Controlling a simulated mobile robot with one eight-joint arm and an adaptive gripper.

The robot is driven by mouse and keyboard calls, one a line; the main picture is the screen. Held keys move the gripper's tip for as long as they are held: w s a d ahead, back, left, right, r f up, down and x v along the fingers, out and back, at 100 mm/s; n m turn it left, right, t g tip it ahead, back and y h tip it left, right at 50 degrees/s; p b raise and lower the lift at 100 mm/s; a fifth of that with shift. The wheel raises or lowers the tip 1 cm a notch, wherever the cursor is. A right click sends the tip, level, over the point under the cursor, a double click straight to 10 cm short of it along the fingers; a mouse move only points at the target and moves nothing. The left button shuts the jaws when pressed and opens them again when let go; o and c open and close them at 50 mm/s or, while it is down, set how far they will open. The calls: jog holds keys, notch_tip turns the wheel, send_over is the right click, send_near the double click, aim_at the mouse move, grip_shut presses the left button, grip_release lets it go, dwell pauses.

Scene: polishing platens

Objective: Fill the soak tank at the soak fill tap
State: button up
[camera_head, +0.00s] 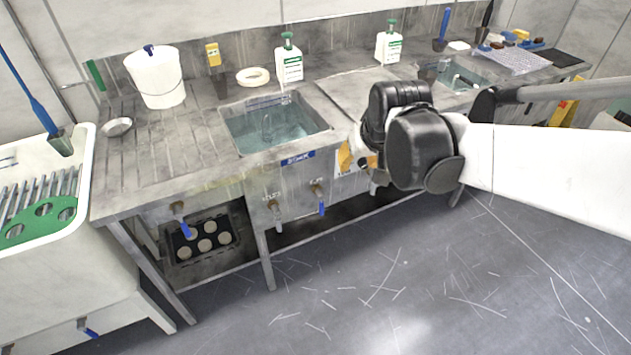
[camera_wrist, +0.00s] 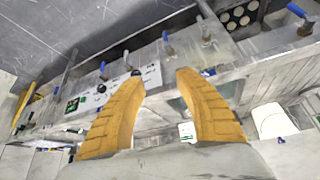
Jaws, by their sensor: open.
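The soak tank (camera_head: 250,141) is a sunken basin in the steel bench with a blue SOAK label on its front; clear bluish water shows in it. Below the label are two taps. The right tap (camera_head: 318,195) has a blue handle hanging down; the left tap (camera_head: 274,208) shows no clear blue. Their small labels are too small to read surely. My gripper (camera_head: 356,160) is right of the label, in front of the bench. In the wrist view my gripper (camera_wrist: 160,78) has its orange fingers apart and empty, with the blue-handled tap (camera_wrist: 168,48) beyond the tips.
A white bucket (camera_head: 157,80), yellow-topped bottle (camera_head: 213,55) and white bottles (camera_head: 289,66) stand on the bench. Another basin (camera_head: 450,74) lies to the right. A lower-left tap (camera_head: 182,222) is above a black tray (camera_head: 205,250). Floor in front is clear.

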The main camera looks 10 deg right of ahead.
jog(key=w+a+f, duration=0.1)
jog(key=w+f, duration=0.6)
jog(key=w, duration=0.3)
jog(key=g+p, duration=0.2)
send_over(323, 202)
jog(key=s, duration=0.3)
notch_tip(323, 202, down, 23)
jog(key=shift+n, duration=0.4)
jog(key=b+x, duration=0.4)
jog(key=x, duration=0.7)
jog(key=shift+r, duration=0.1)
grip_shut()
